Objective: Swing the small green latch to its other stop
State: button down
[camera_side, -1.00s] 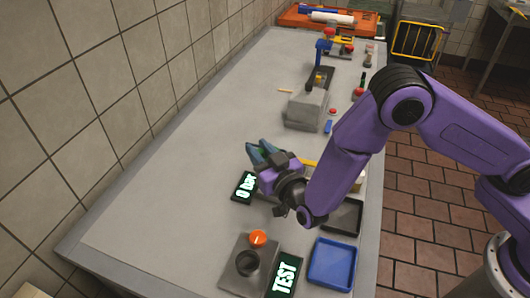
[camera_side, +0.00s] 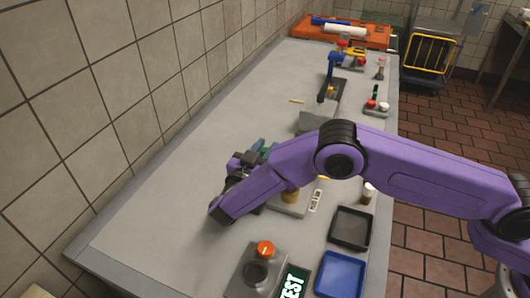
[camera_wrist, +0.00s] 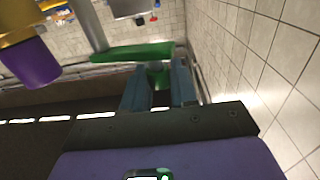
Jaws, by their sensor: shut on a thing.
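The green latch (camera_wrist: 125,53) shows in the wrist view as a long flat arm with a short green piece below it, between my fingers. My gripper (camera_wrist: 157,75) has two teal fingers shut on that green piece. My purple arm hides much of the latch's surroundings there, and the latch's stops cannot be made out.
A brass-coloured post (camera_side: 290,195) stands close to my arm. A black tray (camera_side: 350,228), a blue tray (camera_side: 342,272) and a unit with an orange knob (camera_side: 265,248) are nearer the front. A grey block (camera_side: 318,122) lies behind. The table's left side is clear.

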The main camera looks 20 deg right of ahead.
jog(key=shift+w+d+m+g+h, duration=0.25)
jog(key=shift+m+g+h, duration=0.3)
jog(key=shift+m+g, duration=0.15)
jog(key=shift+w+d+m+g+h, duration=0.2)
jog(key=shift+m+g+h, duration=0.4)
jog(key=shift+g, duration=0.2)
jog(key=shift+r, duration=0.1)
jog(key=c, duration=1)
grip_release()
jog(key=shift+c, duration=0.2)
jog(key=shift+a, duration=0.1)
jog(key=v, duration=0.7)
jog(key=shift+a, duration=0.15)
